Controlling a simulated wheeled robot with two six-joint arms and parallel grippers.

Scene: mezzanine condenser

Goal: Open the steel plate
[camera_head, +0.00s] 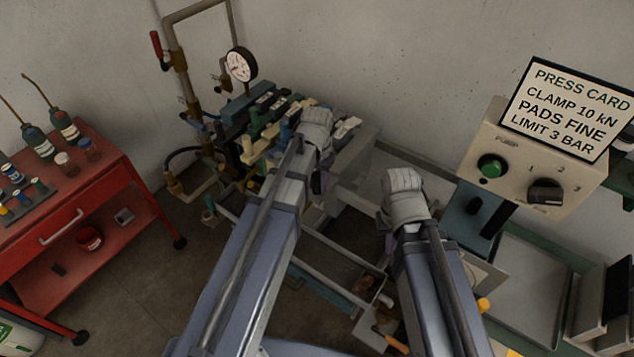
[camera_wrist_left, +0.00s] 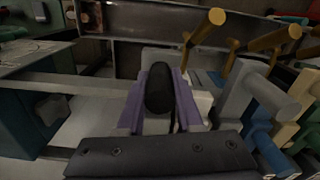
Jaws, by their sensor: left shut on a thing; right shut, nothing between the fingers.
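My left gripper (camera_wrist_left: 160,100) has its two purple fingers closed on a black rounded grip (camera_wrist_left: 159,85) in the left wrist view. In the head view the left gripper (camera_head: 318,184) is mostly hidden under its own grey wrist, at the frame by the valve bench. A flat grey steel plate (camera_head: 354,152) shows just right of that wrist; how the grip joins it cannot be seen. My right gripper (camera_head: 391,236) is shut and empty, largely hidden below its wrist, over the right side of the frame.
Valves with coloured handles (camera_head: 262,133) and a pressure gauge (camera_head: 241,65) stand behind the left gripper. A control box (camera_head: 535,160) with a green button and a press card (camera_head: 570,107) is at right. A red cart (camera_head: 95,215) is at left. Bare floor lies between cart and bench.

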